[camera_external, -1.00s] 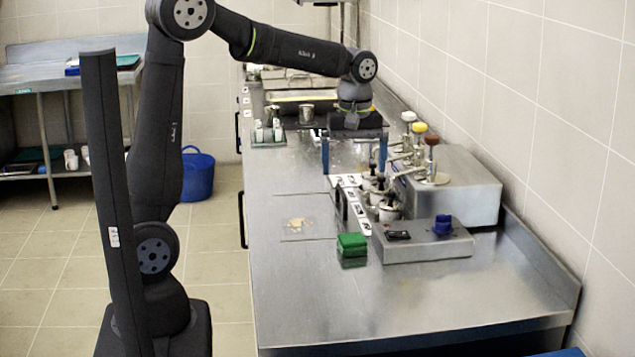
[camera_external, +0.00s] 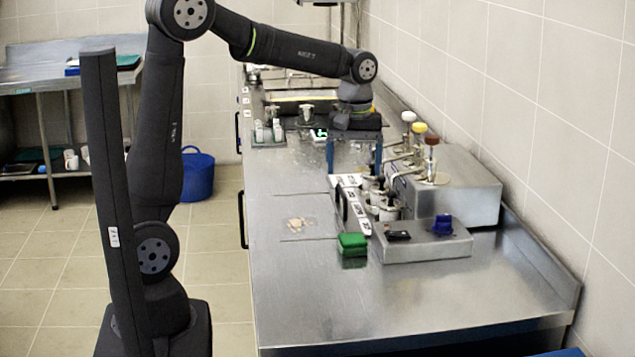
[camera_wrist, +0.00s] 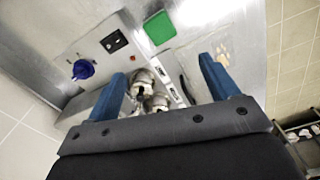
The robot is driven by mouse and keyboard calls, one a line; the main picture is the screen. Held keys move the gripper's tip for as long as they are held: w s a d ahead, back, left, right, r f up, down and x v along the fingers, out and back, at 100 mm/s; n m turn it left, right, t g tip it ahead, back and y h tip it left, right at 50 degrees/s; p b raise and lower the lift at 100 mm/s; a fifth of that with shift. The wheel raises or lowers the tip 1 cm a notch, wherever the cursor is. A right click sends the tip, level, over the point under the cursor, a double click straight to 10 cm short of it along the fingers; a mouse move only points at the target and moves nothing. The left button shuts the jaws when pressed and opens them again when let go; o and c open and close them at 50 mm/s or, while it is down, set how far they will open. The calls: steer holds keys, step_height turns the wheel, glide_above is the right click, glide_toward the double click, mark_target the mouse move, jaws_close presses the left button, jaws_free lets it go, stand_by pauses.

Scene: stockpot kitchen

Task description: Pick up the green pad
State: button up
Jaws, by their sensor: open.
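The green pad (camera_external: 352,241) lies on the steel counter, left of the scale-like box in the external view. In the wrist view the green pad (camera_wrist: 159,28) is at the top middle, beyond the fingertips. My gripper (camera_external: 354,158) is over the counter behind the pad, well apart from it, pointing down. Its two blue fingers stand wide apart in the wrist view (camera_wrist: 163,78), with nothing held between them.
A steel box with a blue knob (camera_external: 442,226) stands right of the pad. Several small pots (camera_external: 388,203) and a larger steel unit (camera_external: 455,186) with coloured-topped taps stand behind it. The counter front is clear.

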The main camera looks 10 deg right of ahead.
steer(key=m, duration=1.5)
glide_above(352, 238)
steer(key=f, duration=1.2)
steer(key=shift+s+f, duration=0.3)
steer(key=shift+s, duration=0.05)
steer(key=shift+w+f, duration=0.2)
steer(key=shift+f, duration=1.25)
steer(key=shift+w+f, duration=0.2)
steer(key=shift+f, duration=1.25)
steer(key=c, duration=1.1)
